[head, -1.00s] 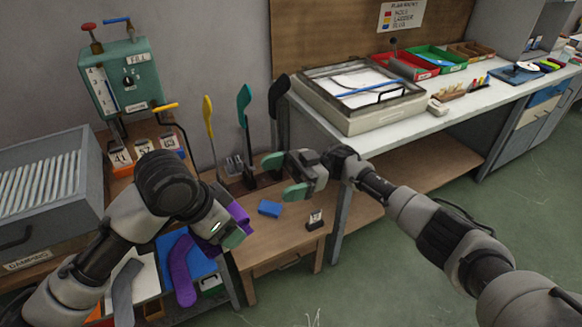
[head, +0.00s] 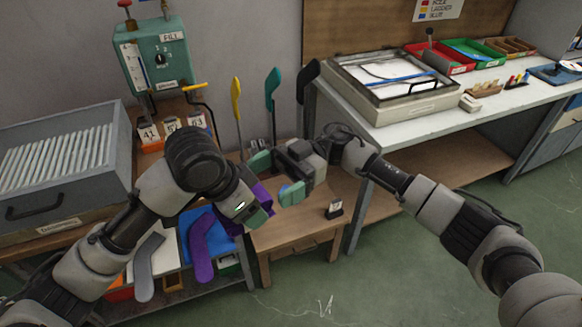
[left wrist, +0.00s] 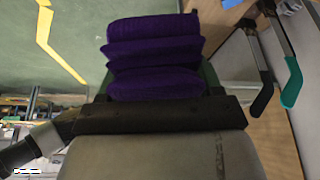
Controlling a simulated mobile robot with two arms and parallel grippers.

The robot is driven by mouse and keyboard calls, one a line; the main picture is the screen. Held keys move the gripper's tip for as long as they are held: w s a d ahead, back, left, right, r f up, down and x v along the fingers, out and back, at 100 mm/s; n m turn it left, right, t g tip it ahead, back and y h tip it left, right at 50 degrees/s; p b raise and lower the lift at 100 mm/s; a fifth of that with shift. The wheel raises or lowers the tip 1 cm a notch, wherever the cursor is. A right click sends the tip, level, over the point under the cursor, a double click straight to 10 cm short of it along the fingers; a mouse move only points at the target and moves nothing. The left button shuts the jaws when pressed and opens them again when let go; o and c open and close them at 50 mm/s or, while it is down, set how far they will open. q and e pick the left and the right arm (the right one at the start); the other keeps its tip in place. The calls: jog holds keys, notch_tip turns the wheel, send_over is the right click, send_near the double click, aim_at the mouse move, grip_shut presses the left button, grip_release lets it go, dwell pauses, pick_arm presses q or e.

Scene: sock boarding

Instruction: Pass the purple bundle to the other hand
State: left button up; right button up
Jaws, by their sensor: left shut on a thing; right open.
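The purple bundle (left wrist: 155,55) is a stack of folded purple cloth. It fills the top middle of the left wrist view, between the green fingertips. In the head view only part of the purple bundle (head: 264,193) shows, behind my left gripper. My left gripper (head: 256,210) is shut on the bundle and holds it above the small wooden table. My right gripper (head: 276,178) is open, with its green fingertips spread on the right of the bundle, close to it. I cannot tell whether they touch it.
A long purple sock (head: 200,248) and a grey sock (head: 147,265) lie at the lower left. Yellow, teal and black sock boards (head: 272,92) stand behind my grippers. A small card holder (head: 334,210) is on the wooden table (head: 290,236). A white bench (head: 430,118) stands at right.

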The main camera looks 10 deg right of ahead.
jog(key=shift+s+a, duration=0.3)
jog(key=shift+a, duration=0.15)
jog(key=c, duration=0.9)
pick_arm(q)
jog(key=o, duration=1)
pick_arm(e)
jog(key=shift+c, duration=0.7)
